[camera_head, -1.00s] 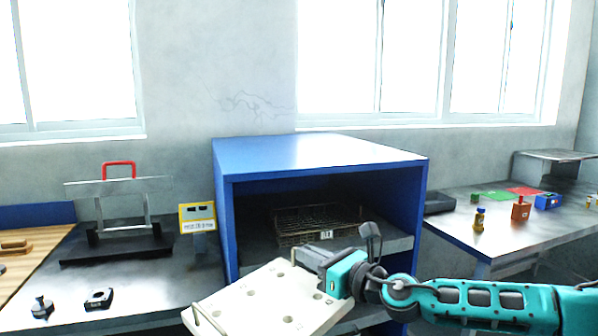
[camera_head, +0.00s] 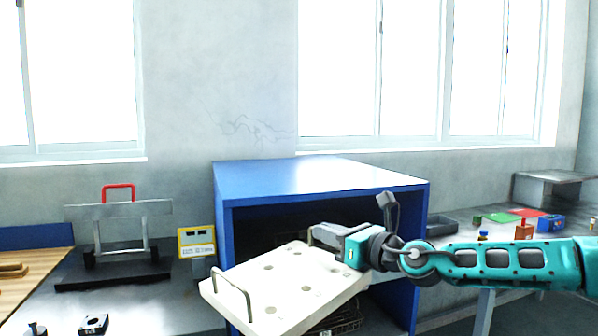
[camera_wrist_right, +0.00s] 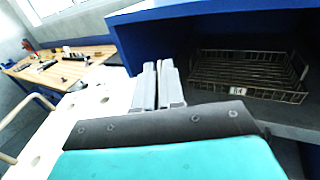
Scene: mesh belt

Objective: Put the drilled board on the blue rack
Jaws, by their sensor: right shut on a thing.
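The drilled board (camera_head: 285,288) is a pale slab with several round holes and a wire handle at its left end. My right gripper (camera_head: 328,238) is shut on its far right side, at the other handle, and holds it tilted in the air. The blue rack (camera_head: 320,178) is a box-like cabinet with an open front; the board is in front of the opening and hides much of it. In the right wrist view, the closed fingers (camera_wrist_right: 157,86) are beside the board (camera_wrist_right: 78,118), with the rack's opening to the right. My left gripper is not in view.
A wire basket (camera_wrist_right: 245,72) stands on a shelf inside the rack. Small coloured items and a grey tray (camera_head: 440,226) are on the right table.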

